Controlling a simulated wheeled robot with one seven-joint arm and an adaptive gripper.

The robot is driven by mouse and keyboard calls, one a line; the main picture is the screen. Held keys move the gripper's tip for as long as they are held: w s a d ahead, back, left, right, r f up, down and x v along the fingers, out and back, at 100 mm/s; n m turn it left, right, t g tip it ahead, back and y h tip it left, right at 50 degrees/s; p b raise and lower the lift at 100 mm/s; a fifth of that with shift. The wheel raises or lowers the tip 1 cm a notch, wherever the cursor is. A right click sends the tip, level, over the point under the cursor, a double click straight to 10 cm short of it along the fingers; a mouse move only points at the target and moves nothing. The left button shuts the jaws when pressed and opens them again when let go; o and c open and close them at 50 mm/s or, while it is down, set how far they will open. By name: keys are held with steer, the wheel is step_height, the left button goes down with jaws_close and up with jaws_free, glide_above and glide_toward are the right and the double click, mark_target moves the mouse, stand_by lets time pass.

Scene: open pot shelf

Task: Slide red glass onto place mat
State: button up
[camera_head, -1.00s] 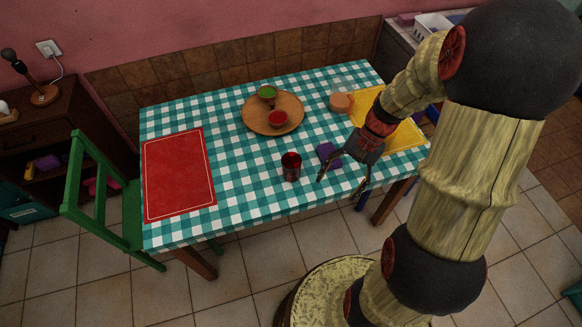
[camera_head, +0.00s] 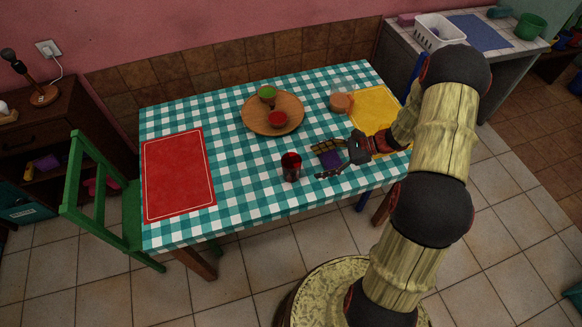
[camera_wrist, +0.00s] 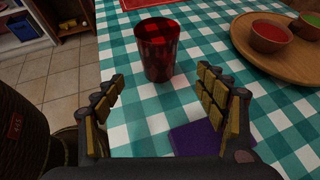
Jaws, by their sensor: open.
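The red glass (camera_head: 291,167) stands upright on the checked tablecloth, near the table's front edge. In the wrist view the glass (camera_wrist: 158,50) is ahead of the fingertips, roughly between their lines, with a gap before it. A red place mat (camera_head: 178,174) with a pale border line lies flat at the table's left end; its edge (camera_wrist: 146,3) shows at the top of the wrist view. A yellow place mat (camera_head: 377,106) lies at the right end, partly behind my arm. My gripper (camera_head: 321,161) is open and empty, right of the glass, low over the table.
A wooden tray (camera_head: 252,117) with red and green bowls stands at the back. The cloth between glass and red mat is clear. A green chair (camera_head: 98,195) stands left.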

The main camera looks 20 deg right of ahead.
mark_target(294, 170)
steer(key=shift+b+x, duration=1.9)
steer(key=shift+x, duration=3.1)
steer(key=shift+s+a, duration=0.1)
steer(key=shift+s, duration=0.05)
steer(key=shift+c, duration=0.8)
steer(key=c, duration=0.8)
